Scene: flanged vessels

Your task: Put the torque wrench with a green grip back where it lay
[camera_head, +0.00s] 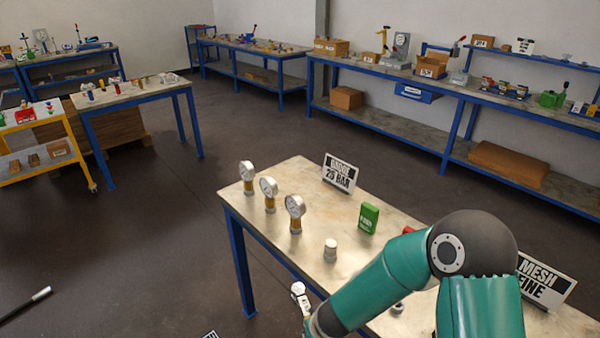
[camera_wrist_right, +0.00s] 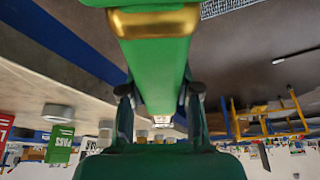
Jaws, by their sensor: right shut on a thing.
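The torque wrench with a green grip (camera_wrist_right: 155,65) fills the upper middle of the right wrist view, with a gold band across the grip close to the camera. My right gripper (camera_wrist_right: 160,98) is shut on this green grip, one finger on each side. In the head view a silver piece (camera_head: 300,293), probably the wrench's head, shows beside the end of my right arm, off the near edge of the workbench (camera_head: 280,235). The rest of the wrench and the gripper itself are hidden or cut off there. My left gripper is not in view.
Several gauges (camera_head: 269,190), a green box (camera_head: 368,218), a white-topped cylinder (camera_head: 330,250) and signs (camera_head: 340,174) stand on the bench. A black bar with a silver tip (camera_head: 28,303) shows at lower left. Open floor (camera_head: 150,240) lies left of the bench.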

